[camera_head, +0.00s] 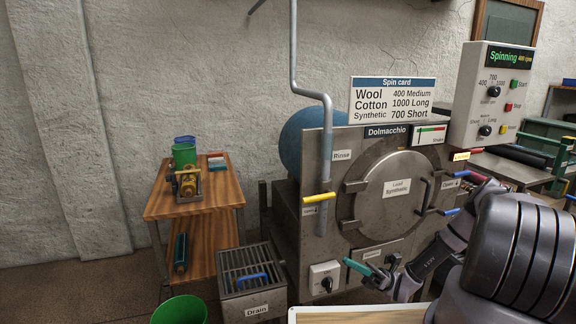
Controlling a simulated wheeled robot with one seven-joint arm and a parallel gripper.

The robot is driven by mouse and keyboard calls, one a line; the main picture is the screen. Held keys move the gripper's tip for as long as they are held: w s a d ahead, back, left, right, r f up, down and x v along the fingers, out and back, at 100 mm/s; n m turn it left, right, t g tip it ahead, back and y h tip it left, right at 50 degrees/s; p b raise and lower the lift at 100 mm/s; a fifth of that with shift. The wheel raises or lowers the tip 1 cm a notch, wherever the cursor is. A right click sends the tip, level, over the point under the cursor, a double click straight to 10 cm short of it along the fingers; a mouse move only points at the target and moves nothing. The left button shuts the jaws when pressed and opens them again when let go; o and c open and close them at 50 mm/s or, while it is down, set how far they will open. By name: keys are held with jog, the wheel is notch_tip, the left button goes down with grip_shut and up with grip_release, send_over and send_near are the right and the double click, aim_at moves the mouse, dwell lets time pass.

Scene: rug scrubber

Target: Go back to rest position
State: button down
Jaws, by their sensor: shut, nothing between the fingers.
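My arm comes in from the lower right, with its large dark links close to the camera. My gripper (378,272) is in front of the lower part of the steel washing machine (290,235), below its round door (388,196). It is shut, with nothing seen held in it. A teal bar (357,267) shows right at the gripper; I cannot tell whether it is a part of the gripper or a lever behind it. The door is closed and labelled "Load Synthetic". My arm hides the machine's lower right part.
A control box (491,95) reads "Spinning 400 rpm". A wooden shelf cart (208,187), drain grate (250,262) and green bucket (179,310) stand left. A yellow lever (318,197) and dial (326,283) stick out from the machine. A light board edge (355,315) is below. Floor at far left is clear.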

jog(key=d+r+n+h, duration=0.2)
jog(key=r+n+h, duration=0.4)
jog(key=r+h, duration=0.5)
jog(key=d+r+n+h, duration=0.3)
jog(key=r+n+h, duration=0.35)
jog(key=r, duration=0.85)
jog(key=s+r+n+t+h, duration=0.1)
jog(key=s+r+t+h, duration=0.1)
jog(key=s+r+t, duration=0.4)
jog(key=s+d+r+t+h, duration=0.1)
jog(key=s+r+t+h, duration=0.2)
jog(key=r, duration=1.1)
jog(key=s+t, duration=0.3)
jog(key=shift+d+r+n, duration=0.15)
jog(key=shift+d+n, duration=0.1)
jog(key=shift+n, duration=0.1)
